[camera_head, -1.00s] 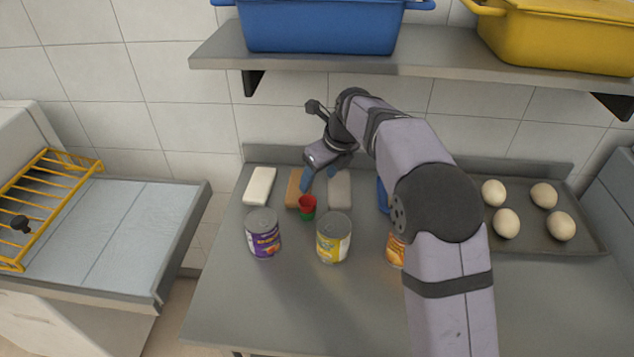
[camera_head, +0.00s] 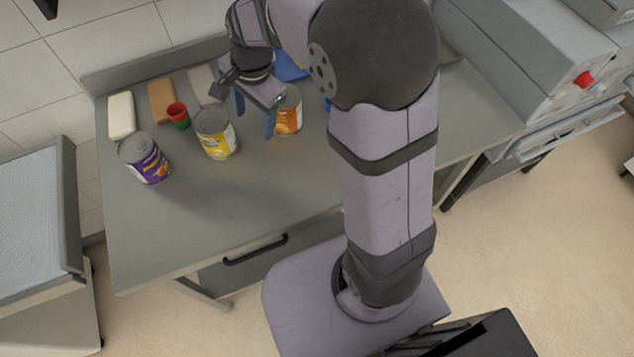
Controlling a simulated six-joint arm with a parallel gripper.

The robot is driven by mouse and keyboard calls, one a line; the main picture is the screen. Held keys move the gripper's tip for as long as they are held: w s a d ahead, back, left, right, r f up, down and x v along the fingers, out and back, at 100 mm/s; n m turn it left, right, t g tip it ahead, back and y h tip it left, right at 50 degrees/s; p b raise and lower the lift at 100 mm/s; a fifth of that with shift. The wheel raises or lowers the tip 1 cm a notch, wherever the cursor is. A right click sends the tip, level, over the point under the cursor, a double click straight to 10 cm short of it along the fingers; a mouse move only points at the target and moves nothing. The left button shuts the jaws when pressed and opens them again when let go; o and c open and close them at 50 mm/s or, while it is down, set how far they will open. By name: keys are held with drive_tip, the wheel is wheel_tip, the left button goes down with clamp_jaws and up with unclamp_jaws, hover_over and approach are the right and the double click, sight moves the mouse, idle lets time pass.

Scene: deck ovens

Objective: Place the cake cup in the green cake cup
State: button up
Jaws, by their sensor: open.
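A red cake cup (camera_head: 176,109) sits in the green cake cup (camera_head: 182,124) on the steel table, between the bars and the cans. Only the lower part of the green cup shows below the red one. My gripper (camera_head: 254,114) is open and empty, with its blue fingers pointing down. It is to the right of the cups and apart from them, between the yellow-labelled can and the orange-labelled can in the picture.
A purple-labelled can (camera_head: 146,158), a yellow-labelled can (camera_head: 215,134) and an orange-labelled can (camera_head: 289,112) stand on the table (camera_head: 200,205). White (camera_head: 122,116), brown (camera_head: 161,101) and grey (camera_head: 205,86) bars lie behind. The table's front is clear.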

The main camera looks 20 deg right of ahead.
drive_tip(key=s+d+f+n, duration=0.2)
drive_tip(key=s+n, duration=0.4)
drive_tip(key=s, duration=0.3)
drive_tip(key=s+d+f+n+g+h, duration=0.1)
drive_tip(key=s+d+f+n, duration=0.2)
drive_tip(key=s, duration=0.6)
drive_tip(key=d+n, duration=0.2)
drive_tip(key=n, duration=0.1)
drive_tip(key=shift+f+n+g, duration=0.15)
drive_tip(key=shift+n+g, duration=0.15)
